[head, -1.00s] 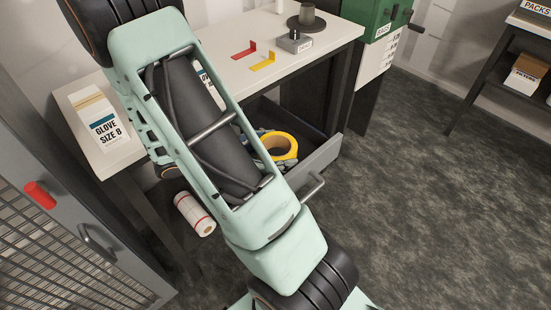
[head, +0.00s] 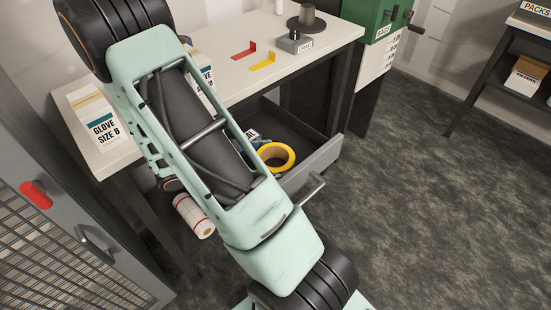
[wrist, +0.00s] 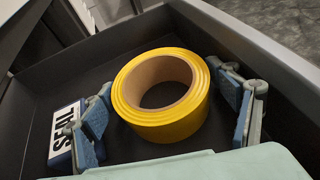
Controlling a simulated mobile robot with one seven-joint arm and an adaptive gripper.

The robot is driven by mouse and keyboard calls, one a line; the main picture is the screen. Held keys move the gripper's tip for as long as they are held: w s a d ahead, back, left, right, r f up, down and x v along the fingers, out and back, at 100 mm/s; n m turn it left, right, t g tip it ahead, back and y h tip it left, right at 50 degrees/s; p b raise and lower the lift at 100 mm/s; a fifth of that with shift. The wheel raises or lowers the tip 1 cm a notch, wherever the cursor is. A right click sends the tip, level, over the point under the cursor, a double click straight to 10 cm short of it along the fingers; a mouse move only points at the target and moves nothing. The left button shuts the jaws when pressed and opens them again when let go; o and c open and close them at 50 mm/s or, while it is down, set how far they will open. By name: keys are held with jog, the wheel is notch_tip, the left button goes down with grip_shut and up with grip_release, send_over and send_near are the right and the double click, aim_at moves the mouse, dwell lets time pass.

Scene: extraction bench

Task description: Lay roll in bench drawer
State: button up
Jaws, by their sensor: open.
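A yellow tape roll (head: 276,157) with a brown core lies in the open bench drawer (head: 315,165). In the wrist view the roll (wrist: 165,124) lies flat on the dark drawer floor. My gripper (wrist: 165,112) is open, with one blue-padded finger to the left of the roll and one to the right. A gap shows beside the left finger; whether the right finger touches the roll I cannot tell. In the head view my arm hides most of the gripper.
A labelled box (wrist: 66,135) lies in the drawer, left of the roll. Glove boxes (head: 101,122) and red and yellow brackets (head: 262,65) are on the bench top (head: 225,68). A white roll with red lines (head: 193,216) is below the bench's front edge. Floor at right is clear.

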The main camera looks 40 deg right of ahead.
jog(key=shift+r, duration=0.25)
jog(key=p+v, duration=0.1)
jog(key=v, duration=1.1)
jog(key=shift+p, duration=0.3)
